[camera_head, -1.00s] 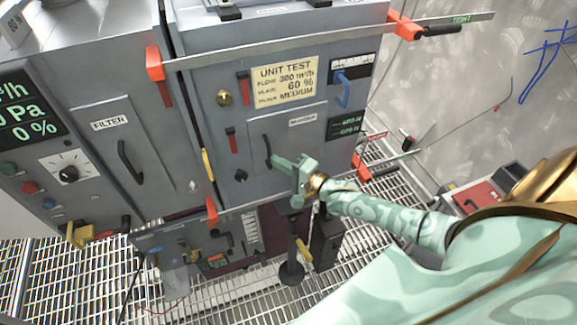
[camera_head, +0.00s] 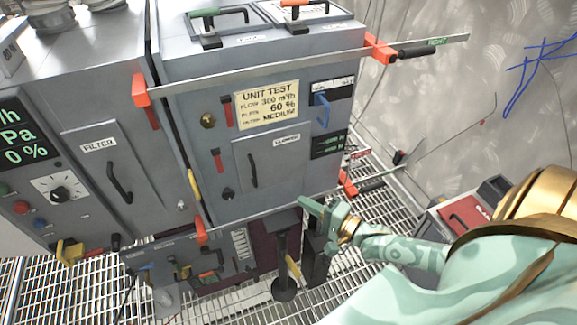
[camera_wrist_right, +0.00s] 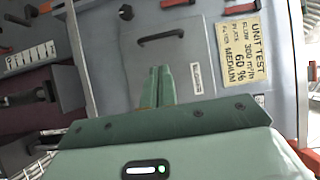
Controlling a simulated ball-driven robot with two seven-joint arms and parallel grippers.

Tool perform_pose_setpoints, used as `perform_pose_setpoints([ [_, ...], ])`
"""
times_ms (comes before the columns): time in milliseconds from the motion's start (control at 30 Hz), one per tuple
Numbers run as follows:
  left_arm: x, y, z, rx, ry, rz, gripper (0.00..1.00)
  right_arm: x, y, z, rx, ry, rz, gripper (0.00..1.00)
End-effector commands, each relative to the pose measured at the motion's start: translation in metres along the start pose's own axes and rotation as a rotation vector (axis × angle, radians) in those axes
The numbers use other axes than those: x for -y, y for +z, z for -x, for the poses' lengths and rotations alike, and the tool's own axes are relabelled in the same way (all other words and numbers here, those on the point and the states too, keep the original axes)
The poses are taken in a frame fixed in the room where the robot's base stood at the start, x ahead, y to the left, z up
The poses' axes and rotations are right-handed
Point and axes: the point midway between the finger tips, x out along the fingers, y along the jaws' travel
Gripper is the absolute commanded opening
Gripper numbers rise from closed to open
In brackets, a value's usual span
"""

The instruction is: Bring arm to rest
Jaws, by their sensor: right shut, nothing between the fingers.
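My right arm comes in from the right in the head view, pale green with gold joints. My right gripper (camera_head: 312,207) is shut and empty, in front of the lower right part of the grey cabinet (camera_head: 225,135). In the right wrist view the fingers (camera_wrist_right: 157,87) are together and point toward a grey door with a black handle (camera_wrist_right: 170,36). In the head view that door (camera_head: 275,165) is closed, up and left of the gripper, and the gripper is apart from its handle. My left gripper is not in view.
A clamp bar with orange ends (camera_head: 260,71) crosses the cabinet top. A lower panel with knobs (camera_head: 185,260) and a dark post (camera_head: 284,265) stand below. Metal grating covers the floor.

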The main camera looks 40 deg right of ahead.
Motion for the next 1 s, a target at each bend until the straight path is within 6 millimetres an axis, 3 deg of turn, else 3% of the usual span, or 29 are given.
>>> perform_pose_setpoints([
  [300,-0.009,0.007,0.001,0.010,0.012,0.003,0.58,0.000,0.000,0.004,0.000,-0.001,0.015,0.00],
  [367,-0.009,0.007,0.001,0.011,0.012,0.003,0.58,-0.002,0.000,0.004,0.001,0.010,0.076,0.00],
  [433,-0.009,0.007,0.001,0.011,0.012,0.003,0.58,-0.014,0.000,0.006,0.015,0.064,0.245,0.00],
  [467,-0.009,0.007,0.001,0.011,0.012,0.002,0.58,-0.028,-0.004,0.010,0.024,0.116,0.358,0.00],
  [567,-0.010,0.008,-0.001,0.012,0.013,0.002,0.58,-0.101,-0.025,0.041,0.083,0.364,0.783,0.00],
  [600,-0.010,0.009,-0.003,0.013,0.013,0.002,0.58,-0.135,-0.031,0.058,0.127,0.470,0.929,0.00],
  [733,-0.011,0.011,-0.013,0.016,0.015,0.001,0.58,-0.235,-0.030,0.128,0.349,0.784,1.269,0.00],
  [867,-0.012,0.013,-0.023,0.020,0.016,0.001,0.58,-0.318,0.004,0.210,0.669,1.019,1.439,0.00],
  [1000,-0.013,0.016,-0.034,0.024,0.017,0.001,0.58,-0.378,0.069,0.289,1.002,1.149,1.447,0.00],
])
